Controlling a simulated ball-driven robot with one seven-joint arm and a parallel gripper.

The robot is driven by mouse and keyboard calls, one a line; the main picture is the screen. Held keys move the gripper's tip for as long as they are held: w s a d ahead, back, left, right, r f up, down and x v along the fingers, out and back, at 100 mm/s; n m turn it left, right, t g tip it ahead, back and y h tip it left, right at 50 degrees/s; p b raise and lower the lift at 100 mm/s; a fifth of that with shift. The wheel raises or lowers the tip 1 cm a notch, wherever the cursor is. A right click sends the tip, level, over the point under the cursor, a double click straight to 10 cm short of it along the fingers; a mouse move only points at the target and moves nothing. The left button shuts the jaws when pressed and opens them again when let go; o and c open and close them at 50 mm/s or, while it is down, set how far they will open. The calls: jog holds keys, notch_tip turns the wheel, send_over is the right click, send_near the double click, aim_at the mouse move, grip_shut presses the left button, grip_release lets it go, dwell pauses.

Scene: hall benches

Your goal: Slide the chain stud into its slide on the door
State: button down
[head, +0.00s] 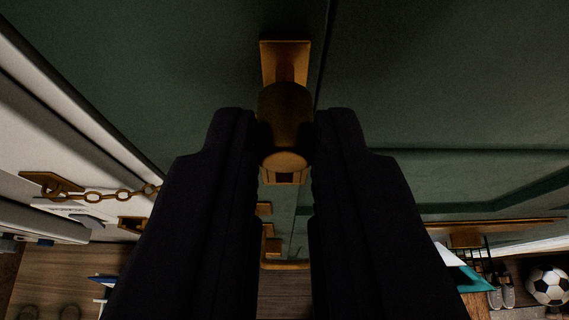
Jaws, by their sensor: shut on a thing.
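My gripper (285,135) reaches forward with two dark fingers. The brass chain (105,195) runs from a bracket (52,185) on the white frame at left and passes out of sight behind the left finger. Its end at the stud is hidden.
More brass fittings (272,245) show on the door below, between the fingers. At lower right are a football (548,286), shoes (501,292) and a teal item (468,278). Wooden floor (55,275) shows at lower left. The upper door face (440,80) is clear.

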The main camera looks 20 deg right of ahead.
notch_tip(320, 180, down, 5)
jog(key=b, duration=0.3)
jog(key=shift+r, duration=0.1)
jog(key=shift+p, duration=0.6)
dwell(1.3)
jog(key=shift+f+b, duration=2.05)
jog(key=shift+f, duration=0.6)
jog(key=c, duration=1)
grip_release()
jog(key=shift+r, duration=0.1)
jog(key=v, duration=0.7)
jog(key=shift+s+r+p, duration=0.15)
jog(key=shift+s+p, duration=0.2)
